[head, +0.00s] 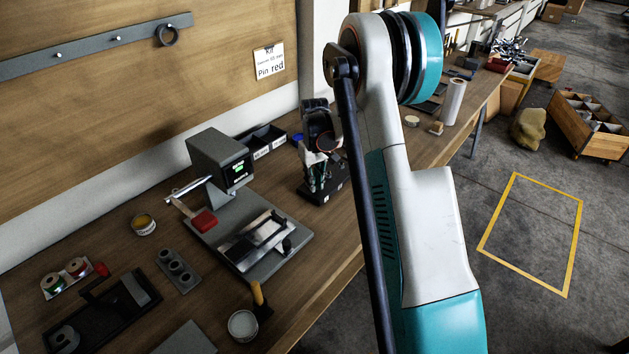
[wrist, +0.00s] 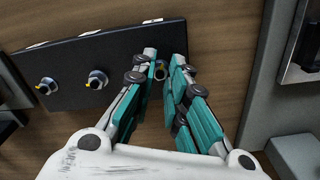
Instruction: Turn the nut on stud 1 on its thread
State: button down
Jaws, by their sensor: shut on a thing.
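My gripper (wrist: 164,66) points at a dark block (wrist: 70,72) in the wrist view. Its two teal-padded fingers stand on either side of the third stud with its nut (wrist: 161,73), at the right end of the block. The fingers are shut on that nut and hide much of it. Two other studs with metal nuts, the middle one (wrist: 97,79) and the left one (wrist: 47,86), are free and bear yellow marks. The labels on the block's edge are too oblique to read. In the head view my gripper (head: 320,152) is over the dark block (head: 333,192), its tips partly hidden.
A grey fixture plate (head: 255,262) with a screen box (head: 218,158) stands left of the block on the wooden bench. A black bin (head: 262,142) is behind. Bare wood lies at the front edge.

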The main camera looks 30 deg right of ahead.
jog(key=m, duration=0.5)
jog(key=shift+m, duration=0.3)
jog(key=m, duration=1.3)
jog(key=shift+m, duration=0.3)
jog(key=m, duration=1.3)
jog(key=shift+m, duration=2.5)
